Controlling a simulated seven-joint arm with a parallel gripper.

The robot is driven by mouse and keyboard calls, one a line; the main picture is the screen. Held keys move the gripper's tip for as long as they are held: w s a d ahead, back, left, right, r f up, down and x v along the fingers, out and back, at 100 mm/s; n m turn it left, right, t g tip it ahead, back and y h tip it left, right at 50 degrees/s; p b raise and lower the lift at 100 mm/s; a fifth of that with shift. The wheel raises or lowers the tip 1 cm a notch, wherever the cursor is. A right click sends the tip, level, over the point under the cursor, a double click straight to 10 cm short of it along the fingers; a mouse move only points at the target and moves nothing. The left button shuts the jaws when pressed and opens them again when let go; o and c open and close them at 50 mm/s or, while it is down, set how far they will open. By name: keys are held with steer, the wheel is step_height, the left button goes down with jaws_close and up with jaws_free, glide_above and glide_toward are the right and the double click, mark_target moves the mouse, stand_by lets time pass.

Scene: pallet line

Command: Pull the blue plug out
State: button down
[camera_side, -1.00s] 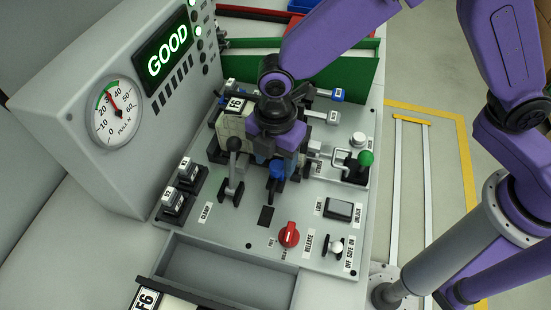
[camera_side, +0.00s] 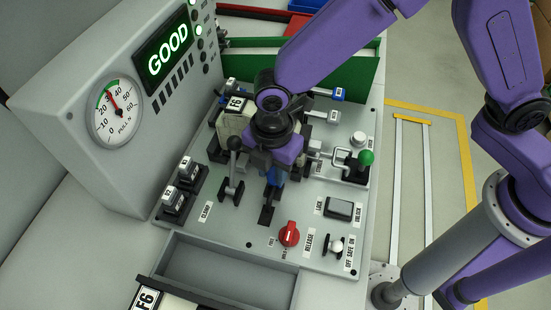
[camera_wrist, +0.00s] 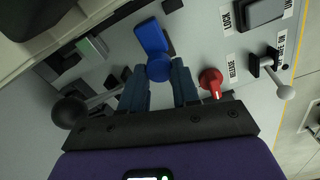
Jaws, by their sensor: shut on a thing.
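The blue plug (camera_wrist: 152,36) shows in the wrist view as a blue bar with a round end, between my two dark fingers. My gripper (camera_wrist: 158,74) is shut on its round end. In the side view my gripper (camera_side: 268,190) is low over the grey panel, just above a small black square on it. Only a little of the blue plug (camera_side: 275,174) shows there, between the fingers. Whether its far end is inside a socket is hidden.
A black-knobbed lever (camera_side: 234,145) stands close left of my gripper. A red knob (camera_side: 289,234) is in front, and a green-knobbed lever (camera_side: 365,158) is to the right. The gauge (camera_side: 116,112) reads about 30; the display (camera_side: 166,54) says GOOD. An open grey bin (camera_side: 225,270) lies in front.

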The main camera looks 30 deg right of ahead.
steer(key=shift+s+a, duration=0.4)
steer(key=c, duration=0.8)
jaws_free()
steer(key=shift+r, duration=0.1)
steer(key=shift+r, duration=0.25)
step_height(320, 180, up, 17)
steer(key=shift+f, duration=0.1)
